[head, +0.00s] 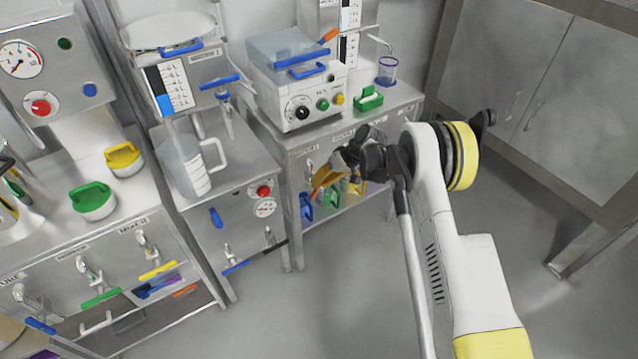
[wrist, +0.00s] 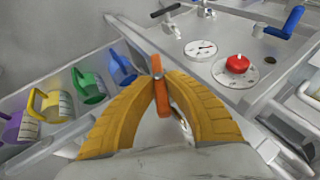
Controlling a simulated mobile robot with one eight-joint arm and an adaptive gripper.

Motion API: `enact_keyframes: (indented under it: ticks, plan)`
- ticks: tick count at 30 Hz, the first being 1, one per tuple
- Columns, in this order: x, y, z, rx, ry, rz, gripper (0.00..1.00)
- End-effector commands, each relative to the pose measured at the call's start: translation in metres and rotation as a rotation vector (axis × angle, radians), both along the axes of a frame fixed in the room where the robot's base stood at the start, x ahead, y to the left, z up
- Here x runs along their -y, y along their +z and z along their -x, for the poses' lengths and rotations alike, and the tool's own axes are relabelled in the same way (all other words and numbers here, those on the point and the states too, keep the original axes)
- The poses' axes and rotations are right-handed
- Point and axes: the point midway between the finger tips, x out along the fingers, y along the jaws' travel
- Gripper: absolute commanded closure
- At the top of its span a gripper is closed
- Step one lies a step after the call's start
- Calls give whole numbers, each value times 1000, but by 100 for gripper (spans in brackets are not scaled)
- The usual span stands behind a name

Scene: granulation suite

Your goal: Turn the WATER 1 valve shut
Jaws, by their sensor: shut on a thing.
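My gripper (head: 330,182) is at the front of the right-hand steel bench, partly hidden by my arm in the head view. In the wrist view its two yellow fingers (wrist: 160,92) meet on an orange valve handle (wrist: 160,98).
A cart with a red knob (wrist: 238,63), a round gauge (wrist: 200,49), a black lever (wrist: 165,11) and a blue lever (wrist: 287,22) is close by. Open floor (head: 330,310) lies in front.

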Motion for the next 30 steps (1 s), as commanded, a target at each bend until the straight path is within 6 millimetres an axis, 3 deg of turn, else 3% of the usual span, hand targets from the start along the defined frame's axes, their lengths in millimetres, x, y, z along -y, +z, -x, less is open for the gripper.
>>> enact_keyframes:
  ticks: [12,30]
  plan:
    - [2,-3,-1,-138,0,-200,100]
    - [2,-3,-1,-171,2,-248,100]
